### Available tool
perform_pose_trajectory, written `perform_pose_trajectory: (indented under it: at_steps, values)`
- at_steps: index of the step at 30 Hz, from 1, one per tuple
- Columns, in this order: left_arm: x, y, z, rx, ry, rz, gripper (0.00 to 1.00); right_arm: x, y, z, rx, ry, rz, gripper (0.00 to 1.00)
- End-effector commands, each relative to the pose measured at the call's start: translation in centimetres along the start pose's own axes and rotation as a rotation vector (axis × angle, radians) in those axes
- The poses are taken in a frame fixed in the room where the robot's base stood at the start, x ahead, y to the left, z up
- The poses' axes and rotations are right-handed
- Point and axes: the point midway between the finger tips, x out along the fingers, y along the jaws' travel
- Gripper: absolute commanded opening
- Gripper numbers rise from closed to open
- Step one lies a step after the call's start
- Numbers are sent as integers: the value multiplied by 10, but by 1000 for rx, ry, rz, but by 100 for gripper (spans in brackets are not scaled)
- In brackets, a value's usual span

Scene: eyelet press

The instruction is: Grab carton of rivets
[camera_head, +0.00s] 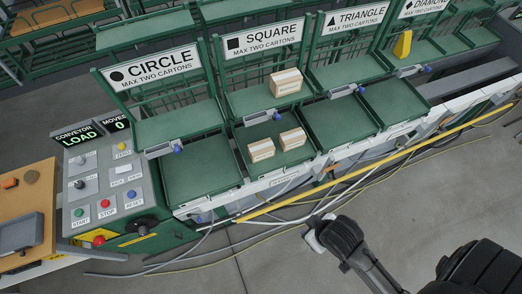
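Three small tan cartons with pale labels are in the SQUARE bay. One carton (286,82) rests on the upper shelf. Two others, the left carton (261,151) and the right carton (292,139), sit side by side on the lower tray (259,132), slightly apart. Whether they hold rivets cannot be seen. My dark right arm comes in from the lower right, and its gripper end (317,239) is over the floor, in front of and below the trays, apart from the cartons. Its fingers are not clear enough to tell their state. My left gripper is out of view.
The CIRCLE bay (203,172) and lower TRIANGLE tray (337,120) are empty. A yellow object (403,44) stands near the DIAMOND bay. A control panel (109,181) reads LOAD and 0. A yellow rail (345,180) and cables run in front of the trays.

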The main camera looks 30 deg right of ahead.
Motion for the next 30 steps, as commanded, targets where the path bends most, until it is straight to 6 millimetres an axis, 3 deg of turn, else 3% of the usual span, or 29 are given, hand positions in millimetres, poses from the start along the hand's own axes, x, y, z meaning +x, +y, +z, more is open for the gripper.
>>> perform_pose_trajectory:
  at_steps: [5,30]
  values:
    - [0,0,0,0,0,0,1,0,-1,0,3,1,-3,43]
    - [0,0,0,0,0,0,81,0,-2,0,6,2,-5,43]
